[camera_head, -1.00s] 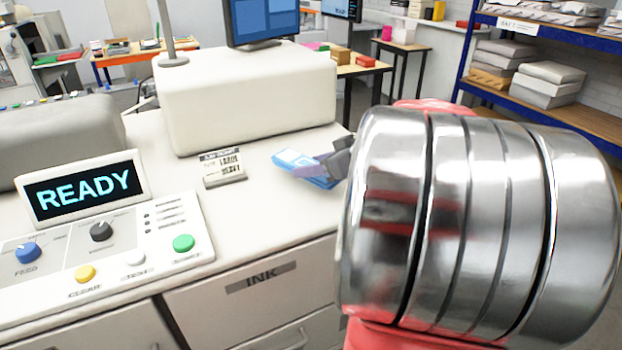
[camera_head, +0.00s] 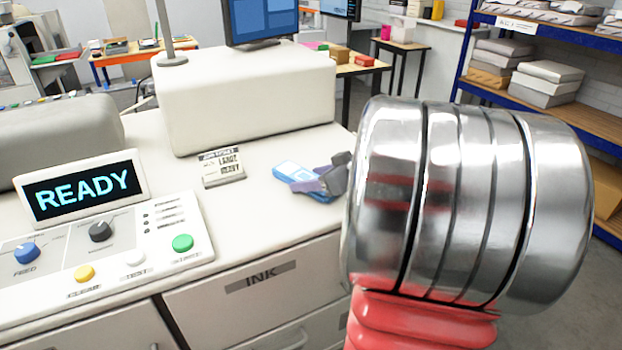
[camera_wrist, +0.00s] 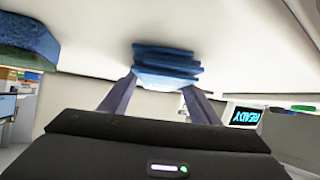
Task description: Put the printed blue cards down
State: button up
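The printed blue cards (camera_head: 292,170) are a small stack low over the pale counter, at or close to its surface. I cannot tell whether they touch it. My gripper (camera_head: 318,180) is at the stack, with one purple-grey finger crossing in front of it. In the wrist view the blue cards (camera_wrist: 165,62) show as several uneven layers at the fingertips. My gripper's fingers (camera_wrist: 161,84) stand apart there, one at each side edge of the stack, and seem shut on it. The exact contact is hard to see.
The pale counter (camera_head: 255,205) has free room around the cards. A small printed sign (camera_head: 222,167) stands to their left, and a white machine housing (camera_head: 245,100) behind. A control panel (camera_head: 120,245) with a READY display (camera_head: 82,190) is at left. The ink drawer (camera_head: 255,285) lies below the front edge.

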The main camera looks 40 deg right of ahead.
jog(key=shift+o, duration=0.9)
jog(key=shift+r, duration=0.1)
jog(key=shift+s+r, duration=0.15)
jog(key=shift+r, duration=0.05)
jog(key=v, duration=1.1)
jog(key=shift+s+d+r, duration=0.1)
jog(key=shift+s+r, duration=0.1)
jog(key=shift+s, duration=0.05)
